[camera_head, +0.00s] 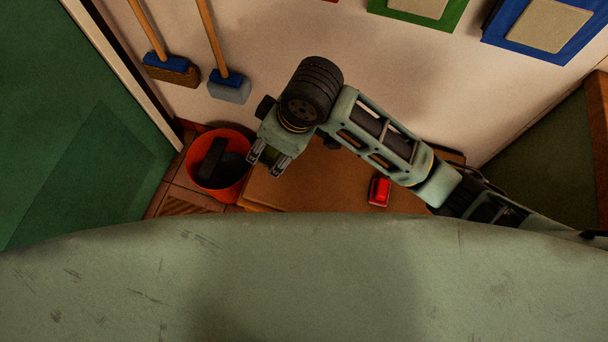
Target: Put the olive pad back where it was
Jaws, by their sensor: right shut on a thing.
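My right gripper (268,161) hangs between the red bucket (218,186) and the brown wooden surface (305,185), with its fingers pointing down. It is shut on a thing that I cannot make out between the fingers. I cannot pick out the olive pad for sure in this view. A dark block (212,158) leans inside the bucket, left of the gripper. My left gripper is out of view.
A small red toy car (379,191) sits on the wooden surface, below my right forearm. Two brooms (170,68) (229,86) hang on the pale wall, and framed pictures (549,25) are at upper right. My own pale green body fills the bottom.

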